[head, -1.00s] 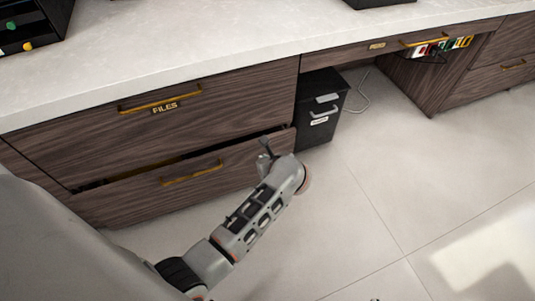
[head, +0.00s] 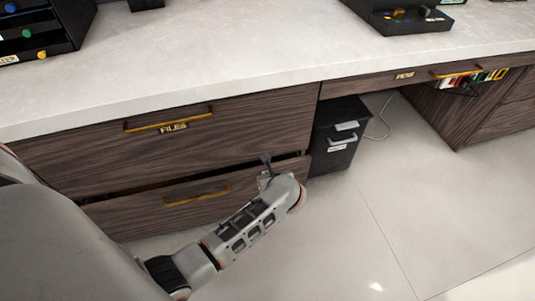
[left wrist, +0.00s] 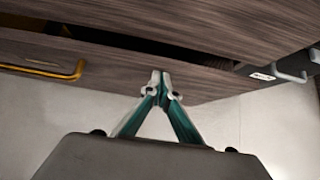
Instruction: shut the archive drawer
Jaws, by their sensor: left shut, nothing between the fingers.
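The archive drawer (head: 150,214) appears to be the lower wood drawer under the one marked FILES; I see no label on it. It stands slightly open, with a dark gap along its top edge, and has a brass handle (head: 197,195). It also shows in the left wrist view (left wrist: 115,71). My left gripper (head: 265,160) is shut and empty at the right part of the drawer front. My right gripper is not in view.
The FILES drawer (head: 230,133) above looks shut. A black cabinet (head: 337,134) stands on the floor just right of the drawers, with a cable (head: 381,122) beside it. A pale countertop (head: 240,55) overhangs. The floor (head: 340,235) in front is clear.

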